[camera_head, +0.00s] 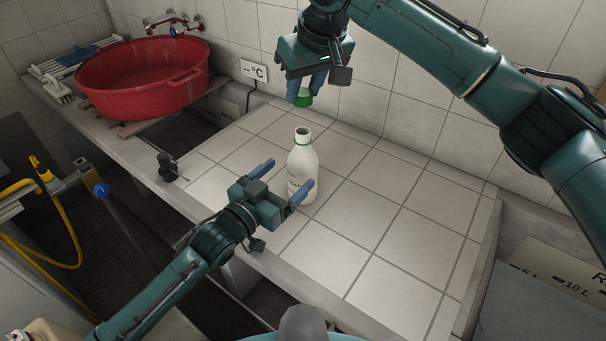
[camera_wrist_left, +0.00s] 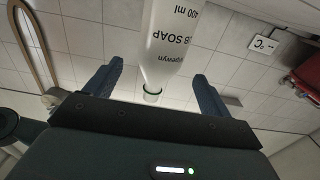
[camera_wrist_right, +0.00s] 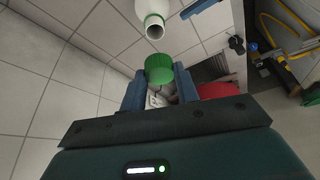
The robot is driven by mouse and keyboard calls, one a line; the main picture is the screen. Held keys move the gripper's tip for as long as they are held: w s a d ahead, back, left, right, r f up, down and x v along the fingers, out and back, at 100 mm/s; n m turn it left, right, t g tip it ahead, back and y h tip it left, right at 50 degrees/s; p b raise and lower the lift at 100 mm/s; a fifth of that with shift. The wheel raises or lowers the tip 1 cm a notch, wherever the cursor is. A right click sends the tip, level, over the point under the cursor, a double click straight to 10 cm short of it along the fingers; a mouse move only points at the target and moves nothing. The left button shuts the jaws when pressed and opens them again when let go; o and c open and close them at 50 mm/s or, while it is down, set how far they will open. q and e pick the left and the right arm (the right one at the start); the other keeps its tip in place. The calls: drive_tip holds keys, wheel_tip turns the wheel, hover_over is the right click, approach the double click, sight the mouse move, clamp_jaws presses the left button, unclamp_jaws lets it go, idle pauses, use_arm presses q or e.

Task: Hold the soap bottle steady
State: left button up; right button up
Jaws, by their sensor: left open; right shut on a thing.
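The white soap bottle (camera_head: 302,168) stands upright on the tiled counter, its neck open and uncapped. In the left wrist view the bottle (camera_wrist_left: 172,45) shows printed soap lettering between the fingers. My left gripper (camera_head: 290,180) is open, its two blue fingers on either side of the bottle with gaps visible. My right gripper (camera_head: 307,92) is shut on the green cap (camera_head: 304,98), held above the bottle and apart from it. In the right wrist view the green cap (camera_wrist_right: 158,68) is between the fingertips, and the open bottle mouth (camera_wrist_right: 155,30) shows beyond it.
A red tub (camera_head: 143,78) sits at the back left under a wall tap (camera_head: 174,22). A small display (camera_head: 254,70) hangs on the tiled wall. A small black object (camera_head: 168,166) stands at the counter's left edge. The tiled counter (camera_head: 400,230) right of the bottle is clear.

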sight(307, 158)
use_arm(q)
drive_tip(key=x, duration=0.8)
drive_tip(key=shift+c, duration=0.4)
drive_tip(key=c, duration=1.4)
use_arm(e)
drive_tip(key=shift+f, duration=2.5)
